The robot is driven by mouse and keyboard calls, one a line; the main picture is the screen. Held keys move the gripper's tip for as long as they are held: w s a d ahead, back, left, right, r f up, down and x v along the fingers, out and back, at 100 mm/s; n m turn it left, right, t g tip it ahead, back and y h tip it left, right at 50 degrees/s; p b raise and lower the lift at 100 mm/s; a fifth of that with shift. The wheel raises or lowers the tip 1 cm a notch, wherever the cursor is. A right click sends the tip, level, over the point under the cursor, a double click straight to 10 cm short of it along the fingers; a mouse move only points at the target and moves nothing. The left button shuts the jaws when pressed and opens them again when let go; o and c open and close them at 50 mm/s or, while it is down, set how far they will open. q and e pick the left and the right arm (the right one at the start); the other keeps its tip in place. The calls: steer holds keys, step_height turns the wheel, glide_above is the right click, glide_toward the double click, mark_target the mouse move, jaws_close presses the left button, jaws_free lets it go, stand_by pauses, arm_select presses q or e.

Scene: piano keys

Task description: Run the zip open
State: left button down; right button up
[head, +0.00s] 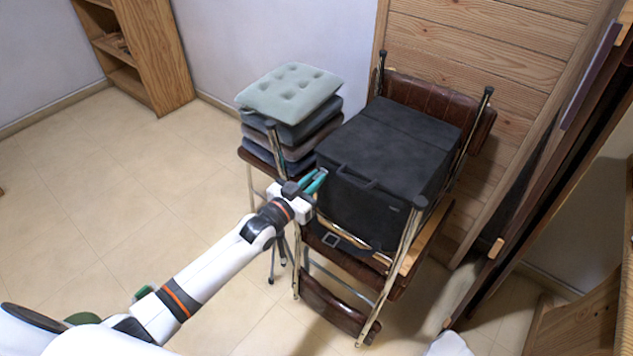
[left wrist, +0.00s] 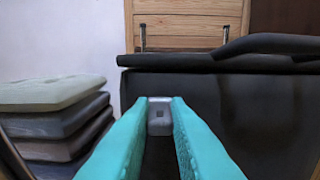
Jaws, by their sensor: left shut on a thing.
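A black soft case (head: 368,170) sits on a brown folding chair in the head view. Its dark front fills the right half of the left wrist view (left wrist: 255,105), under a lid edge (left wrist: 200,61) that rises at the right. My left gripper (head: 315,181) is at the case's left front edge. In the left wrist view its teal fingers (left wrist: 160,120) are shut on a small grey zip pull (left wrist: 159,117). The zip's track is too dark to make out. The pull is hidden in the head view. My right gripper is not in view.
Stacked cushions (head: 290,95) stand on a chair just left of the case. The brown chair (head: 345,308) has metal posts (head: 403,250) around the case. A wooden panel (head: 475,60) is behind it. The floor at left (head: 90,190) is clear.

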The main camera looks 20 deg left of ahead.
arm_select(q)
steer(key=shift+a, duration=0.2)
steer(key=c, duration=1.4)
jaws_free()
steer(key=shift+a, duration=0.15)
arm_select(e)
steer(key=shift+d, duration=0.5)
arm_select(q)
steer(key=v, duration=1.2)
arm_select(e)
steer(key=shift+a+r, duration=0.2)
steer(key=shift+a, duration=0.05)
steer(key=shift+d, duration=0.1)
